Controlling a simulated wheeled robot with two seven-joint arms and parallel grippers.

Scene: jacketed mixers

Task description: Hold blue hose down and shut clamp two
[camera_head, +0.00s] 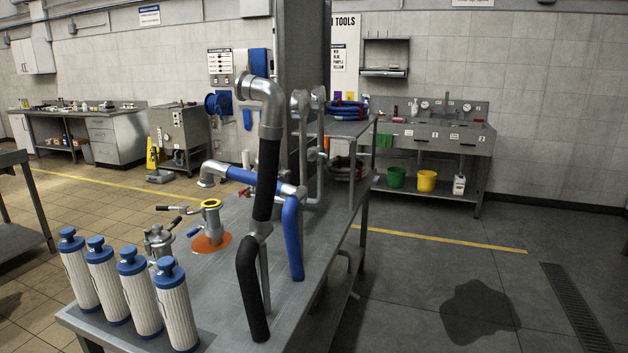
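A blue hose (292,238) hangs from a metal fitting and bends down to the grey bench top. Another blue length (243,175) runs sideways from a metal elbow (212,172) and passes behind a black-sleeved pipe (267,180). I cannot tell whether the two blue lengths are one hose. A metal fitting with a yellow ring (211,203) stands on an orange disc. Black-gripped handles (170,209) stick out beside it, above a metal lidded vessel (159,241). No clamp shows a readable number, so I cannot tell which is clamp two. Neither gripper is in view.
Several white ribbed cylinders with blue caps (133,290) stand along the bench's (215,290) near left edge. A second black-sleeved length (250,290) reaches low at the front. A grey column (303,50) rises behind. The floor at right is open, with a dark patch (478,310) and a drain grate (578,305).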

